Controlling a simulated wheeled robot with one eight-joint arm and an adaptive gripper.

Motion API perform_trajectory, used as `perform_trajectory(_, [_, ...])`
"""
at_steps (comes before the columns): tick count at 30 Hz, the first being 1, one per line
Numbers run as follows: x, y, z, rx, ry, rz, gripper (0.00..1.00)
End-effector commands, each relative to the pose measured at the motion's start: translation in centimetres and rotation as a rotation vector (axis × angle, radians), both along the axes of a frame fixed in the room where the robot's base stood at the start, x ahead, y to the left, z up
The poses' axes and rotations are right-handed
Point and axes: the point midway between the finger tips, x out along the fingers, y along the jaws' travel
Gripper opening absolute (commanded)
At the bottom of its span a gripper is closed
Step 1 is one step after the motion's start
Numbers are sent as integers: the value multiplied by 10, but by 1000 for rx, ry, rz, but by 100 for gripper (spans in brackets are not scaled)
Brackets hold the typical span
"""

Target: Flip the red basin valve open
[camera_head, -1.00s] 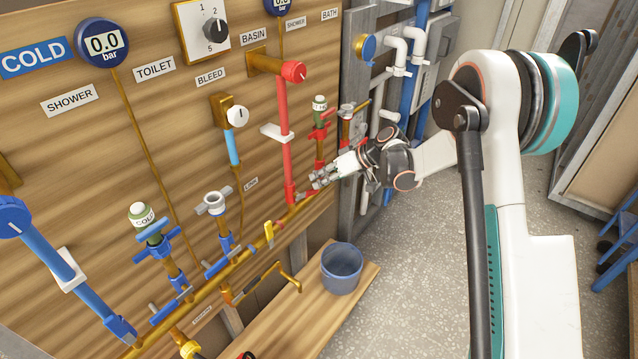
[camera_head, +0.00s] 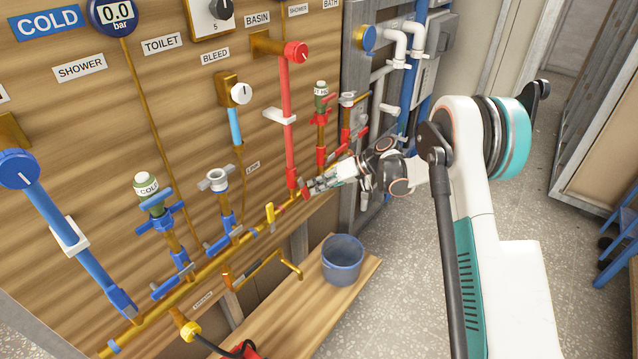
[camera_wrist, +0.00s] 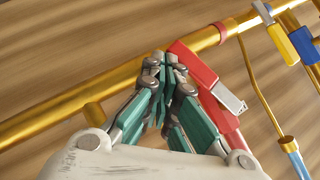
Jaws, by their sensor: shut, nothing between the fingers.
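The red basin pipe (camera_head: 286,110) runs down the wooden panel below the BASIN label (camera_head: 257,18) to the brass manifold pipe (camera_head: 205,270). Its red valve is at the lower end, beside my gripper (camera_head: 309,187). In the wrist view, a red valve part (camera_wrist: 195,65) with a grey metal piece (camera_wrist: 229,97) lies just right of my fingers (camera_wrist: 169,62). My fingers are together and empty, with their tips by the upper end of the red part. I cannot tell whether they touch. The fingers hide part of the valve.
A yellow lever (camera_head: 270,216) and blue valve levers sit along the manifold to the left. A blue-grey bucket (camera_head: 343,262) stands on the wooden shelf (camera_head: 315,305) below. Other red pipes (camera_head: 321,130) stand close behind my gripper. The floor at right is largely clear.

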Motion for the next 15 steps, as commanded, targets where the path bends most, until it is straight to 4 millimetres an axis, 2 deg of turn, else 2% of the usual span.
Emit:
perform_trajectory(8, [-2, 2, -2, 0, 0, 0, 0])
perform_trajectory(15, [-2, 2, 3, 0, 0, 0, 0])
